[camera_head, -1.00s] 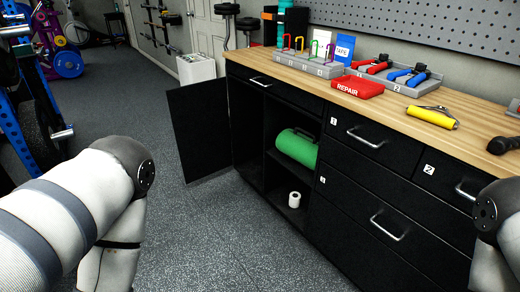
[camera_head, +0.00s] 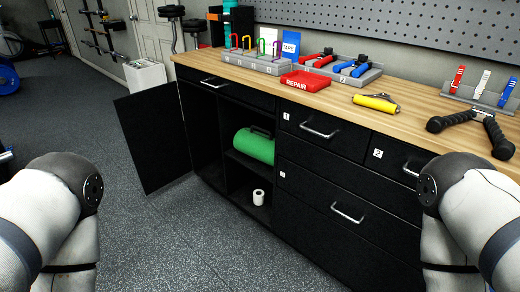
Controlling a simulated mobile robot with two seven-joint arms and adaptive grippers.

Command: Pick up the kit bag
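A green rounded bag with a dark handle on top, which looks like the kit bag (camera_head: 254,146), lies on the upper shelf inside the open cabinet (camera_head: 213,158). The cabinet door (camera_head: 152,143) stands swung open to the left. My two arms come in at the lower left and lower right, well apart from the bag. Both grippers are below the picture and do not show.
A white roll (camera_head: 258,197) stands on the cabinet's lower level. The wooden counter (camera_head: 340,110) holds a red REPAIR tray (camera_head: 305,82), a yellow roller (camera_head: 376,102) and black-handled tools (camera_head: 470,124). Drawer handles (camera_head: 347,213) stick out. The floor (camera_head: 190,235) in front is clear.

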